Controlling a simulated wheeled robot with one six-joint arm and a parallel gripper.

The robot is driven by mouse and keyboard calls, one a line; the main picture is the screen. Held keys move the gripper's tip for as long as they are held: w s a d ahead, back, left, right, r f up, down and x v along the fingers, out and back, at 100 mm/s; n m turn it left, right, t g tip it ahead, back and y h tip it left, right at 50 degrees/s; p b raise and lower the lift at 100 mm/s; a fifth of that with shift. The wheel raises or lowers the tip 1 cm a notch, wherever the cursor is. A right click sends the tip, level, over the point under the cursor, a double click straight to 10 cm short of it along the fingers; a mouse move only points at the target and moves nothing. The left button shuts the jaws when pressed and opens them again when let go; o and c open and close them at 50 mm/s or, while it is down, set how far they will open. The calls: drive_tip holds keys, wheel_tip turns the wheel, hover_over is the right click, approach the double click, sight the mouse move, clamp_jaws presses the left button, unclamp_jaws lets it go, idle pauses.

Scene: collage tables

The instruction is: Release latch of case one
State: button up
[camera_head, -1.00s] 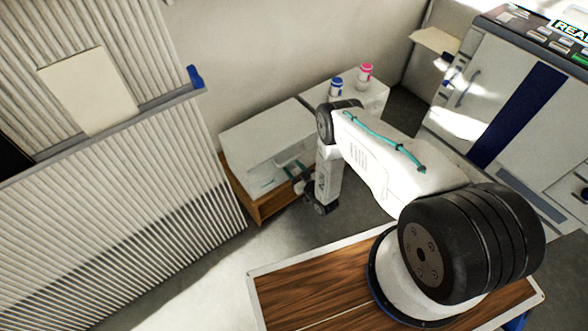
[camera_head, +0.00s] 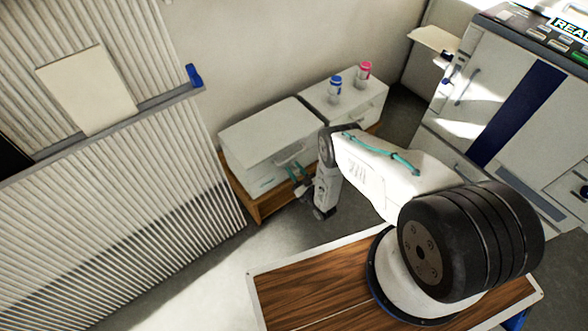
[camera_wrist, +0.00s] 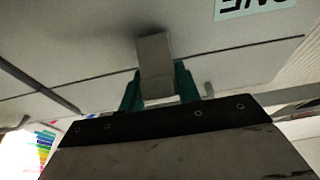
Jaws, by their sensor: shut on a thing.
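Case one is the white case (camera_head: 265,140) at the left of a low wooden stand in the head view. In the wrist view its pale face (camera_wrist: 80,50) fills the top, with part of a label reading "ONE" (camera_wrist: 255,7) upside down. A small grey latch (camera_wrist: 155,52) sticks out across the seam of the case. My gripper (camera_wrist: 158,82), with teal fingers, is at the case's front, one finger on each side of the latch, and shut on it. In the head view my gripper (camera_head: 297,175) sits low at the case front, below its handle.
A second white case (camera_head: 345,105) stands to the right, with a blue-capped jar (camera_head: 335,85) and a pink-capped jar (camera_head: 363,72) on top. A ribbed panel (camera_head: 110,190) stands at left and a white cabinet (camera_head: 490,110) at right. Floor is clear in front of the stand.

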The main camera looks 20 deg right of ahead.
drive_tip(key=o, duration=0.8)
drive_tip(key=shift+r, duration=0.1)
